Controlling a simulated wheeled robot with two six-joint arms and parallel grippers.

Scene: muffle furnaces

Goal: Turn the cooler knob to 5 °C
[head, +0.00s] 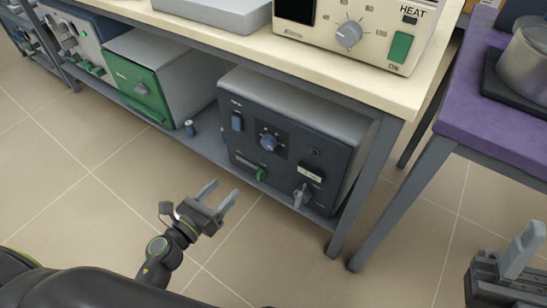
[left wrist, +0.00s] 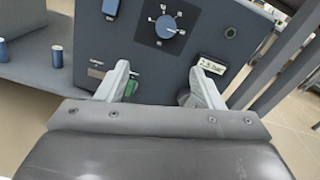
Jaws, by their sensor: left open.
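A dark blue-grey unit (head: 285,140), likely the cooler, stands on the lower shelf. Its blue round knob (head: 268,143) sits in a dial on the front panel and also shows in the left wrist view (left wrist: 167,27). There the knob's white pointer mark points right; the scale marks are too small to read. My left gripper (head: 219,192) is open and empty, in front of and below the panel, apart from the knob. In the left wrist view its fingers (left wrist: 160,70) are spread below the knob. My right gripper (head: 512,265) is partly in view at the lower right.
The panel also bears a blue switch (head: 237,122), a small display (head: 311,172) and a grey lower knob (head: 302,195). A green-fronted unit (head: 137,87) and a blue spool (head: 190,128) share the shelf. A HEAT unit (head: 365,32) stands above. The floor in front is clear.

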